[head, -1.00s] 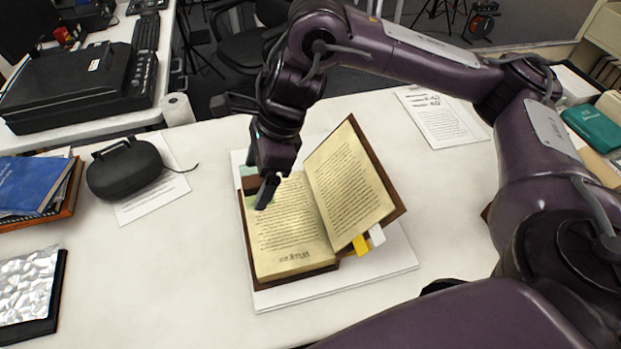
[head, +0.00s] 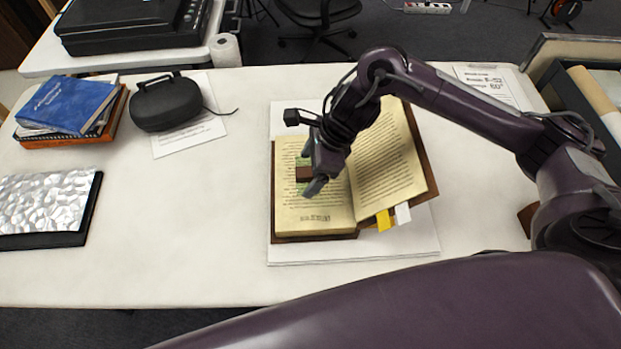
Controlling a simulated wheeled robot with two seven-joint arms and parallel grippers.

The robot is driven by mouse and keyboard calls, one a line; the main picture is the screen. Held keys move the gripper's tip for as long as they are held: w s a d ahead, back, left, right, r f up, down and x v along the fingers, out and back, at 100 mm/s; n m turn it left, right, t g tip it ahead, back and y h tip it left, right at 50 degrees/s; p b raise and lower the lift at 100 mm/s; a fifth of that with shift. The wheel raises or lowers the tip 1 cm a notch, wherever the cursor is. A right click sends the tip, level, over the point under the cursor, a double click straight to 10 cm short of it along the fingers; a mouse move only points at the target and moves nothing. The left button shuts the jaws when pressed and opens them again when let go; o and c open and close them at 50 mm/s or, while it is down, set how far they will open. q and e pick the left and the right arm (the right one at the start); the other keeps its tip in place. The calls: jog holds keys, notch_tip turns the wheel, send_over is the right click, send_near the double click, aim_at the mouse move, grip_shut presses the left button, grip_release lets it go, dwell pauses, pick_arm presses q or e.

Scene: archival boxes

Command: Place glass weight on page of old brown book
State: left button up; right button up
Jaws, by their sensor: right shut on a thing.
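The old brown book (head: 318,222) lies open, its left page flat and its right page tilted up. My right gripper (head: 312,178) is over the left page, fingers pointing down. It is shut on what looks like the glass weight (head: 306,174), a small piece with a dark brown band and pale green tint that shows beside the fingers. The fingers hide part of it. I cannot tell whether it touches the page. My left gripper is not in view.
The book rests on a white board (head: 350,250); yellow and white tabs stick out of it. At left are a black case (head: 166,102), blue book (head: 68,103) and silver-topped black folder (head: 45,203). The table (head: 190,240) is clear between folder and board.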

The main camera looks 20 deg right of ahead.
aim_at(310, 181)
jog(key=shift+f, duration=2.45)
jog(key=shift+f, duration=0.2)
jog(key=o, duration=1.1)
jog(key=shift+c, duration=0.2)
jog(key=shift+r, duration=0.15)
